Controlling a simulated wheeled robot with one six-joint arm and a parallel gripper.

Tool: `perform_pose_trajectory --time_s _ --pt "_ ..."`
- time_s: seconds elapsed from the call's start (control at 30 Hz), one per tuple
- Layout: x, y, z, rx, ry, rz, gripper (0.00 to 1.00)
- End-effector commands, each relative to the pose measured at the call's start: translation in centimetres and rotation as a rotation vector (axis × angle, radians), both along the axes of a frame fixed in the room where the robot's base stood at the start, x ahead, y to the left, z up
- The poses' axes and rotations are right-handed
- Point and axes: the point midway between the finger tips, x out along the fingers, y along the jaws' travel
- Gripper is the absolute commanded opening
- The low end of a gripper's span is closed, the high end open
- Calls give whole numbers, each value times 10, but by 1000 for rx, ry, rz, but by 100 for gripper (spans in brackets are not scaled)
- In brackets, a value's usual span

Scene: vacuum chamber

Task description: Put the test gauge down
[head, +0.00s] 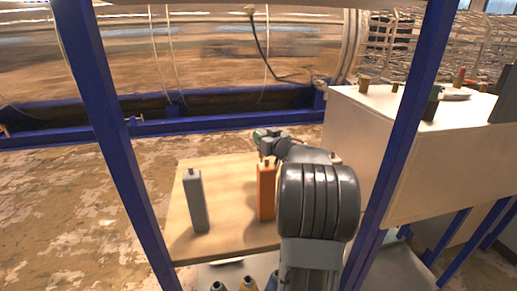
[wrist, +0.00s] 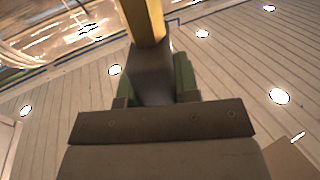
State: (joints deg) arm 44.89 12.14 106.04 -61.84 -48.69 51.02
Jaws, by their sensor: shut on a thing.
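The block is about upright.
A grey upright block (head: 197,203) with a small knob stands on the board's left part. Blue frame posts (head: 108,120) rise at left and right. A white cabinet (head: 365,150) with several small items stands right.

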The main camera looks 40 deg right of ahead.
Motion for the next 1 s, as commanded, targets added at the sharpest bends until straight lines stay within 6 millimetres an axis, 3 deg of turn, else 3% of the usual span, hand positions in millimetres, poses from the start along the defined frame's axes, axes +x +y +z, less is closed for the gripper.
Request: perform_pose_trajectory --time_s 0.17,0.4,0.83,0.87,1.0 --pt "7 1 -9 0 1 3 2" --pt "10 1 -39 1 1 2 2" --pt "9 1 -44 0 0 3 2" --pt "9 1 -44 0 0 3 31" --pt "9 1 -44 0 1 3 45"
